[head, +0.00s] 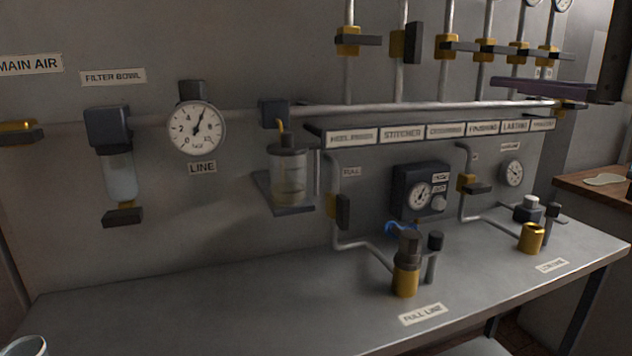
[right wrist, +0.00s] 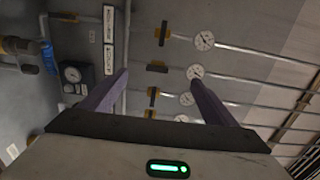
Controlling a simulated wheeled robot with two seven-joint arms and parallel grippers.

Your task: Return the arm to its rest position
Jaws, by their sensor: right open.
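My right gripper (right wrist: 158,77) shows in the right wrist view with its two purple fingers spread apart and nothing between them. In the head view, part of my right gripper (head: 545,90) shows at the upper right, in front of the wall pipes and above the bench. Its dark wrist is cut off by the picture's right edge. My left gripper is in neither view.
A grey bench (head: 230,305) carries a brass-based fitting (head: 405,280) and a brass cup (head: 531,238). Wall pipes with several yellow-and-black valves (head: 348,41) stand behind. A line gauge (head: 196,127) hangs left. A wooden table (head: 600,187) is at right.

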